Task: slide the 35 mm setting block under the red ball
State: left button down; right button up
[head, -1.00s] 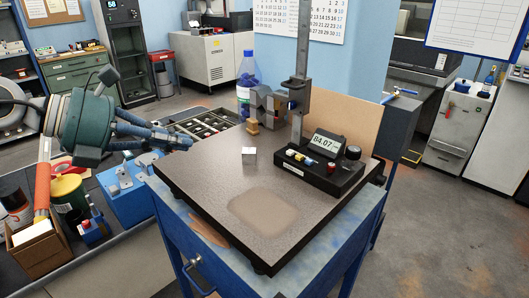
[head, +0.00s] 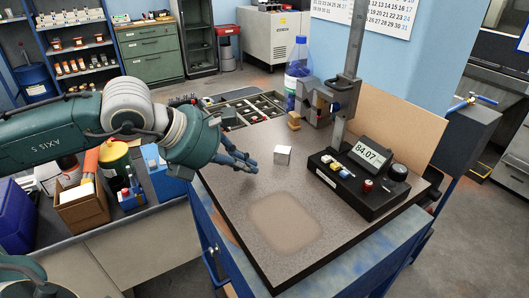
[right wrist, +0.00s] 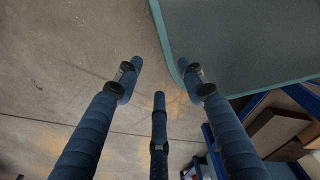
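A small pale metal block (head: 283,155), which I take for the setting block, sits upright on the grey surface plate (head: 240,200). My left gripper (head: 254,163) is just left of it, low over the plate. Its blue fingers look parted, with nothing between them and a gap to the block. A gauge stand with a grey clamp head (head: 316,97) rises behind the block. My right gripper (right wrist: 160,75) shows in the right wrist view, open and empty above the floor.
A black readout box (head: 360,188) showing 84.07 stands right of the block. A small brass-coloured piece (head: 294,121) is behind the block, near a blue bottle (head: 298,60). The plate's front area is clear. A grey-green panel edge (right wrist: 180,60) lies beside my right gripper.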

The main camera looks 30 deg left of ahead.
aim_at(282, 155)
pick_arm(q)
jog(key=w+d+p, duration=0.1)
jog(key=w+p, duration=0.1)
jog(key=w, duration=0.1)
jog(key=shift+d, duration=0.35)
jog(key=shift+w+d+f+p, duration=0.15)
jog(key=shift+w+p, duration=0.15)
jog(key=shift+w+d, duration=0.1)
jog(key=shift+w, duration=0.05)
pick_arm(e)
jog(key=r, duration=0.2)
jog(key=d+r, duration=0.1)
jog(key=shift+w+r, duration=0.15)
jog(key=shift+w, duration=0.1)
pick_arm(q)
jog(key=shift+f, duration=0.1)
pick_arm(e)
jog(key=shift+a, duration=0.1)
